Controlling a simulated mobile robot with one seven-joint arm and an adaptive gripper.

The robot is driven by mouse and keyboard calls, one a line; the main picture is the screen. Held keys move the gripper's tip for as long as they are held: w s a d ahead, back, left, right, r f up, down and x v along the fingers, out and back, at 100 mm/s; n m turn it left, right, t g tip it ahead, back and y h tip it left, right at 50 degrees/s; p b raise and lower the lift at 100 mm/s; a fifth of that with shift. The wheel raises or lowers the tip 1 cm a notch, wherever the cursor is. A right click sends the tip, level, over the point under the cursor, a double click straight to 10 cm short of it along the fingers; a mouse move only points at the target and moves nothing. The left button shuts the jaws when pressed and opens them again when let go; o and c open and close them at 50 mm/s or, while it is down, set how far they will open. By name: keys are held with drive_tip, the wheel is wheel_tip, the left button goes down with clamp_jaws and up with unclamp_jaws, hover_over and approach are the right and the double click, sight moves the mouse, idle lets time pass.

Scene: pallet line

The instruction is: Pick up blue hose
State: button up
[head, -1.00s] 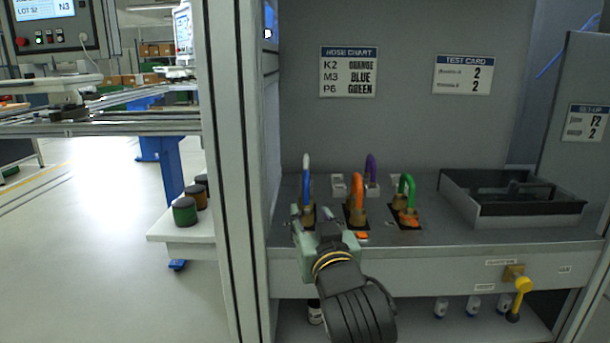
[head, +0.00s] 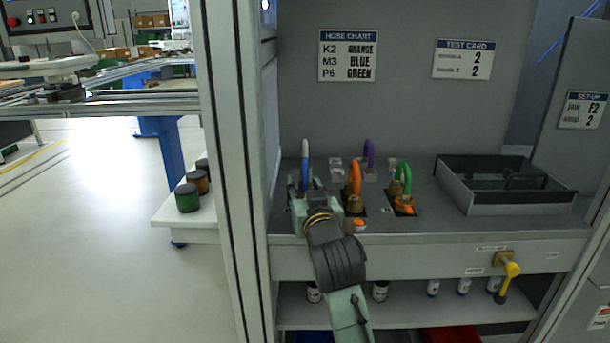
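The blue hose (head: 305,168) is a narrow upright loop with a white upper part, at the left end of the grey bench. Its lower end is hidden behind my gripper. My gripper (head: 304,187) is at the hose's lower part, seen from behind, with dark finger parts showing to the left and right of the hose. I cannot tell whether the fingers touch it or how far they are closed. The hose chart (head: 347,55) on the back panel reads K2 orange, M3 blue, P6 green.
An orange hose (head: 355,178) stands close to the right of my gripper. A purple hose (head: 369,152) is behind it and a green hose (head: 404,174) further right. A dark divided tray (head: 515,209) is at the right. A frame post (head: 228,150) stands to the left.

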drive_tip(key=shift+c, duration=0.4)
clamp_jaws()
